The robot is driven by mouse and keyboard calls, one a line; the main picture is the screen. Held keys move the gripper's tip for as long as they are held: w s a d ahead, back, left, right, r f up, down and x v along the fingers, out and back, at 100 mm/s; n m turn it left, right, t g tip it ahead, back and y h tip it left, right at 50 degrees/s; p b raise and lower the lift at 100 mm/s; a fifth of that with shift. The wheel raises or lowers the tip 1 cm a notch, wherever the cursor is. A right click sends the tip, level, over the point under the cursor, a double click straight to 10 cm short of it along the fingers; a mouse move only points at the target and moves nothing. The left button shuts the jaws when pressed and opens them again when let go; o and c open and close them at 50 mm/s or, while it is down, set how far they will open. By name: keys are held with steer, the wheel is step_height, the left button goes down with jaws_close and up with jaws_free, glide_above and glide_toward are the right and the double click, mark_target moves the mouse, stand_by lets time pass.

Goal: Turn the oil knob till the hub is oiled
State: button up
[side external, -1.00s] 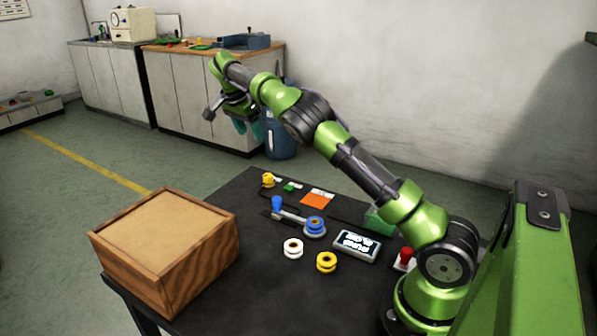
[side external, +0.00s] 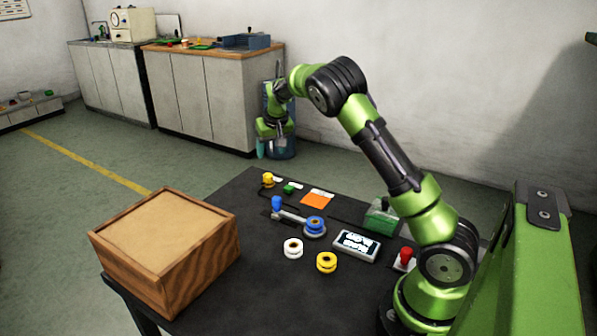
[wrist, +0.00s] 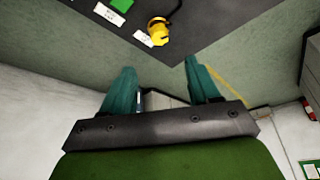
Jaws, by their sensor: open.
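My gripper (side external: 274,148) is open and empty, with its teal fingers pointing down beyond the table's far edge. In the wrist view its two fingers (wrist: 160,72) are spread apart. A yellow knob-like part (side external: 268,180) stands at the table's far left, next to a small white label; it also shows in the wrist view (wrist: 158,31), apart from and beyond the fingertips. The label's writing is unreadable, so I cannot tell whether this is the oil knob. A blue spool (side external: 315,224) sits on a round grey base joined to an arm with a blue upright part (side external: 277,203).
A white spool (side external: 293,248) and a yellow spool (side external: 326,262) stand nearer the front. A display (side external: 356,246), red button (side external: 406,254), green box (side external: 381,219), orange square (side external: 317,198) and small green block (side external: 289,188) share the table. A wooden box (side external: 170,250) stands at left.

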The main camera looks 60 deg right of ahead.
mark_target(268, 175)
steer(key=x, duration=1.2)
steer(key=c, duration=1)
steer(key=shift+c, duration=0.2)
steer(key=m, duration=0.2)
steer(key=m+g+h, duration=0.1)
steer(key=m, duration=0.2)
steer(key=shift+w+a+m+g, duration=0.1)
steer(key=shift+w+m+g, duration=0.05)
steer(key=shift+m+g, duration=0.15)
steer(key=m+g, duration=0.1)
steer(key=m, duration=0.1)
steer(key=m+g, duration=0.1)
steer(key=m, duration=0.2)
steer(key=shift+h, duration=0.4)
steer(key=shift+m, duration=0.3)
